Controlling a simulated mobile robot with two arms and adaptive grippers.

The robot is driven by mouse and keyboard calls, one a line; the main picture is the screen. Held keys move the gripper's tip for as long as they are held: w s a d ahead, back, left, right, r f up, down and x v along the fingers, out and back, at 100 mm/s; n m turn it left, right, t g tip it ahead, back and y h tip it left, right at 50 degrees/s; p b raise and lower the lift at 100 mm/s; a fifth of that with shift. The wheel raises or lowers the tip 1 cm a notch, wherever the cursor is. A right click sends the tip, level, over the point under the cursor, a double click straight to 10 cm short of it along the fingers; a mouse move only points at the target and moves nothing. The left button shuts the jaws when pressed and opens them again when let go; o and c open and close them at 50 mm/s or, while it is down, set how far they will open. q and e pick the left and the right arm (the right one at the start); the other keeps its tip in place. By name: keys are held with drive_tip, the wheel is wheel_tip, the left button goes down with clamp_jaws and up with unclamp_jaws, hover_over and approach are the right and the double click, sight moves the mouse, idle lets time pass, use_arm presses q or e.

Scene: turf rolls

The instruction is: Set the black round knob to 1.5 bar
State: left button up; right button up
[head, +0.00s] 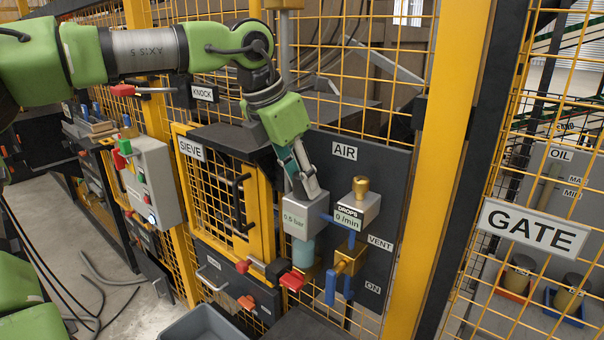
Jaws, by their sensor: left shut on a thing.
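My left gripper (304,182) reaches down from above to the top of the grey regulator block (299,216) on the dark AIR panel (385,175). Its fingers are shut on the black round knob, which they hide almost wholly. The small display (296,222) on the block's front seems to read 0.5 bar, though the digits are small. A pale blue bowl (303,253) hangs below the block. My right gripper is not in view.
Right beside the block stands a DROPS unit (352,212) with a brass knob (361,187) on top. Below are a brass valve with a blue lever (330,288) and a red handle (292,281). A yellow post (445,150) and the GATE sign (534,229) stand to the right.

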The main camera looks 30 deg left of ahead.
sight(297, 175)
use_arm(q)
drive_tip(key=shift+m, duration=0.4)
drive_tip(key=o, duration=0.8)
drive_tip(key=shift+s+a+r, duration=0.1)
drive_tip(key=shift+r, duration=0.45)
drive_tip(key=v, duration=0.4)
drive_tip(key=shift+s+a, duration=0.25)
drive_tip(key=shift+s, duration=0.15)
drive_tip(key=s+a, duration=0.4)
drive_tip(key=s, duration=0.6)
drive_tip(key=shift+a, duration=0.15)
drive_tip(key=shift+s+f, duration=0.1)
drive_tip(key=shift+s, duration=0.05)
